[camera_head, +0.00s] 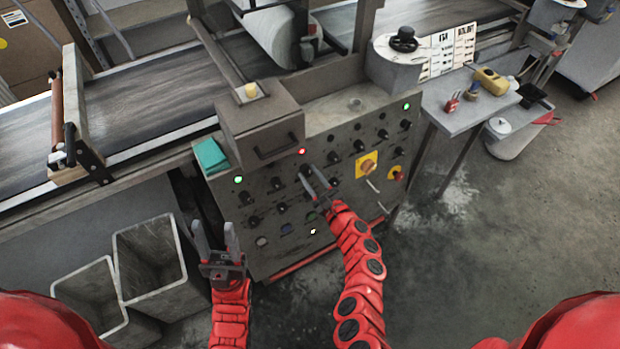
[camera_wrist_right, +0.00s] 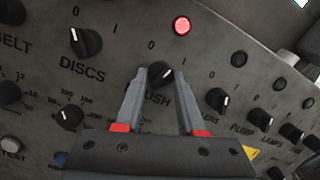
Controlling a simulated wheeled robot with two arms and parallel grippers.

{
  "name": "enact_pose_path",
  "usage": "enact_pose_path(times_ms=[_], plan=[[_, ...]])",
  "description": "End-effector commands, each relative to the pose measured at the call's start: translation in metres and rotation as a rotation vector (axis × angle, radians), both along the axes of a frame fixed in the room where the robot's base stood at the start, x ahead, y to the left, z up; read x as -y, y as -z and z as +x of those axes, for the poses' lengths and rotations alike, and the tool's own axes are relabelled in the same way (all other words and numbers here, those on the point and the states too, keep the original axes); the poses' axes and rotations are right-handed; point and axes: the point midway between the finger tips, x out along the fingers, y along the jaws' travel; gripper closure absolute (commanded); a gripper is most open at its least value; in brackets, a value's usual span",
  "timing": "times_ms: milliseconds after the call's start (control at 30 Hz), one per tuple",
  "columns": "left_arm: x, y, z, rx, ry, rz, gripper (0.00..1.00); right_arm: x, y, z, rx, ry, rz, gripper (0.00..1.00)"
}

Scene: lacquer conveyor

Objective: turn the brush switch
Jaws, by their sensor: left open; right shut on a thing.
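The control panel (camera_head: 340,125) faces me with several black knobs and lit lamps. The brush switch (camera_wrist_right: 161,74) is a black rotary knob with a white mark; it points up and to the right in the right wrist view. The label below it is partly hidden by a finger. My right gripper (camera_head: 317,180) is at the panel's middle, its fingers on either side of this knob and shut on it. My left gripper (camera_head: 214,238) is open and empty, in front of the panel's lower left.
The DISCS knob (camera_wrist_right: 86,41) is left of the brush switch, and a red lamp (camera_wrist_right: 182,26) is above it. A yellow-backed switch (camera_head: 367,165) is on the panel's right. Grey bins (camera_head: 150,262) stand at lower left. A side table (camera_head: 455,112) is at right.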

Motion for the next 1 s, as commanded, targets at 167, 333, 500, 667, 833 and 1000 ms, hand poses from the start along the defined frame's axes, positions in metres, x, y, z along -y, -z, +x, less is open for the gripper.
enact_pose_path(times_ms=[167,333,500,667,833,1000], plan=[[0.0,0.021,0.0,0.0,0.0,0.0,0.5,0.001,0.004,0.001,0.082,-0.025,-0.135,1.0],[0.0,0.037,0.0,0.0,0.0,0.0,0.5,0.002,0.003,0.002,0.163,-0.055,-0.273,1.0],[0.0,0.052,0.0,0.0,0.0,0.0,0.5,0.003,0.002,0.002,0.24,-0.082,-0.409,1.0],[0.0,0.064,0.0,0.0,0.0,0.0,0.5,0.002,0.002,0.002,0.303,-0.107,-0.519,1.0],[0.0,0.073,0.0,0.0,0.0,0.0,0.5,0.003,0.0,0.002,0.359,-0.128,-0.616,1.0],[0.0,0.079,0.0,0.0,0.0,0.0,0.5,0.002,0.0,0.002,0.396,-0.144,-0.682,1.0]])
